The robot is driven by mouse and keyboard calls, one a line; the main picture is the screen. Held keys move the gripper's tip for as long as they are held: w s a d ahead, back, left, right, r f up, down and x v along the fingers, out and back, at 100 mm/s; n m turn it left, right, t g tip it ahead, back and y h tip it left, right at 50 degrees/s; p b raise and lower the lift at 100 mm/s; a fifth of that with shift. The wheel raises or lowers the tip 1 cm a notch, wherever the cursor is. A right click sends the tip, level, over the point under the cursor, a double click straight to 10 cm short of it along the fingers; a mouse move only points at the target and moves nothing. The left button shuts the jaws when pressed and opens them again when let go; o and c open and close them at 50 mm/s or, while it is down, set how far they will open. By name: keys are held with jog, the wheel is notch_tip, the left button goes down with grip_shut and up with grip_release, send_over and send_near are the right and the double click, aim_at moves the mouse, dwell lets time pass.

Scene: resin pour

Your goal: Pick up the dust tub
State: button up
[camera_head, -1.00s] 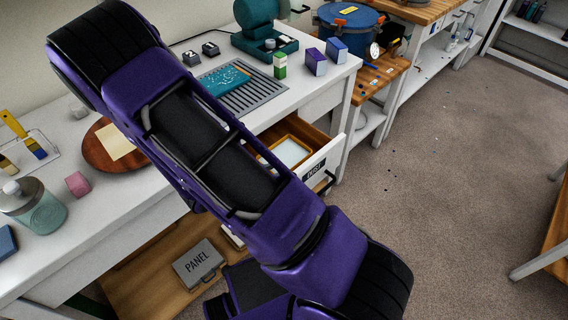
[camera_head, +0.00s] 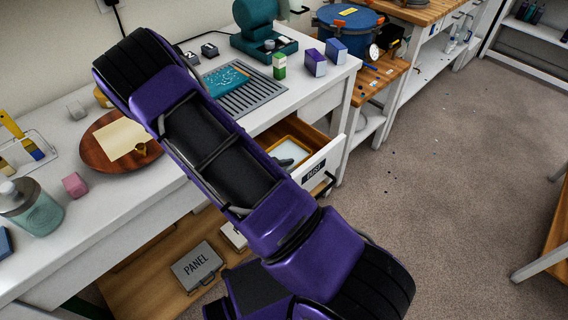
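I cannot clearly pick out a dust tub. An open drawer (camera_head: 318,168) under the white bench has a dark label that seems to read "DUST". Inside it a yellow-orange framed tray (camera_head: 297,141) with a pale inside shows in part. A small dark grey shape lies over that pale inside, just right of my purple arm. It may be a part of my gripper, but I cannot be sure. My arm crosses the middle of the view and hides the left of the drawer. My gripper is not clearly seen.
On the bench are a round wooden board (camera_head: 98,158) with paper, a glass jar (camera_head: 36,209), a pink block (camera_head: 74,185), a slatted grey mat (camera_head: 252,98), small boxes (camera_head: 315,62) and a teal machine (camera_head: 262,35). A "PANEL" case (camera_head: 197,266) sits below. Floor at right is open.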

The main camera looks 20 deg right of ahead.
grip_shut()
dwell(1.3)
